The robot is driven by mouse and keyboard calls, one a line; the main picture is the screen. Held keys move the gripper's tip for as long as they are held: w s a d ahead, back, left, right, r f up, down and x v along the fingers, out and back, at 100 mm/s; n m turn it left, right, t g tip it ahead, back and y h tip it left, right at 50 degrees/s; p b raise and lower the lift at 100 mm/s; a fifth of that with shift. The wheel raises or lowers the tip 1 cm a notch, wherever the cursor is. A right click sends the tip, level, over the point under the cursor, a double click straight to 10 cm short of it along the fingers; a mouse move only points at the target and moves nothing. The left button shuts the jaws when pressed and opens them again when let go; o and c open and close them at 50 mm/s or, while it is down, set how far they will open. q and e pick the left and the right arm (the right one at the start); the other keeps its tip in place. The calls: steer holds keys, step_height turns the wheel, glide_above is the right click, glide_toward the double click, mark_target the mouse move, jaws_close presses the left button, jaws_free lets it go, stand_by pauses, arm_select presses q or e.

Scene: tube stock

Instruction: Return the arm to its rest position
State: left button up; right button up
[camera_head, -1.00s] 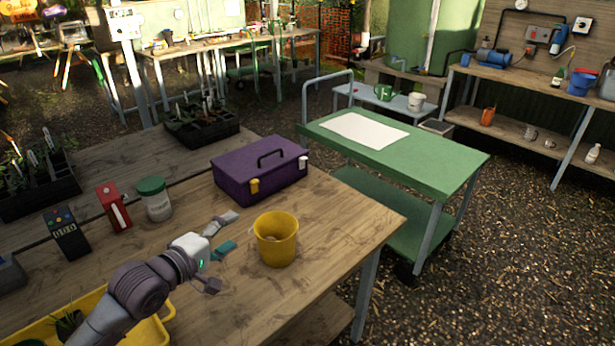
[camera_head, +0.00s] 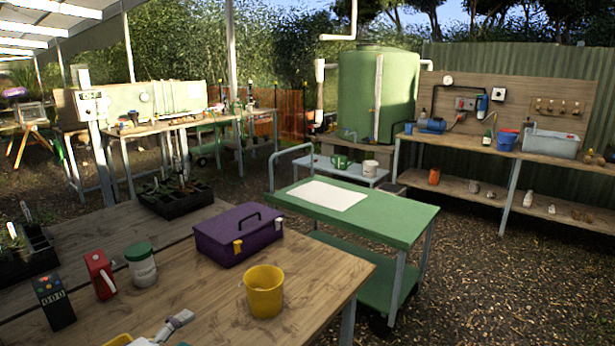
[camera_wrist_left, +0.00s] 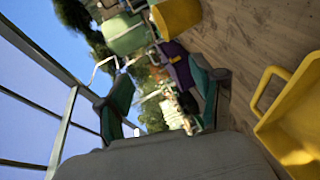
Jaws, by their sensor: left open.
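My left gripper (camera_wrist_left: 165,98) is open in the left wrist view, its two dark teal-padded fingers apart with nothing between them. In the head view only a small part of the left gripper (camera_head: 172,328) shows at the bottom edge, in front of the wooden table (camera_head: 215,305). The rest of that arm is out of the picture. The yellow pot (camera_head: 263,294) stands upright on the table, to the right of the gripper and apart from it. My right gripper is in neither view.
A purple toolbox (camera_head: 238,235), a green-lidded jar (camera_head: 141,266), a red device (camera_head: 100,275) and a dark meter (camera_head: 54,303) stand on the table. A yellow tray (camera_wrist_left: 282,133) is at the right in the wrist view. A green cart (camera_head: 390,222) stands beyond the table.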

arm_select(q)
steer(key=s+d+f+m+g+y, duration=0.1)
steer(key=s+d+f+m+g, duration=0.15)
steer(key=s+f, duration=0.3)
steer(key=s+d+f+m+g+y, duration=0.1)
steer(key=s+d+f+m+g, duration=0.1)
steer(key=s+f+m, duration=0.4)
steer(key=s+f+m+g+y, duration=0.2)
steer(key=s+f+m+g, duration=0.1)
steer(key=s, duration=0.5)
steer(key=s+f+m+g+y, duration=0.1)
steer(key=s+f+m+g, duration=0.2)
steer(key=s, duration=0.5)
step_height(320, 180, down, 27)
steer(key=s+g, duration=0.2)
steer(key=s+a+f, duration=0.3)
steer(key=s+f, duration=1.2)
steer(key=s, duration=0.1)
steer(key=shift+s+a+f+g, duration=0.2)
steer(key=shift+s+f+g, duration=0.05)
steer(key=shift+s+g, duration=0.1)
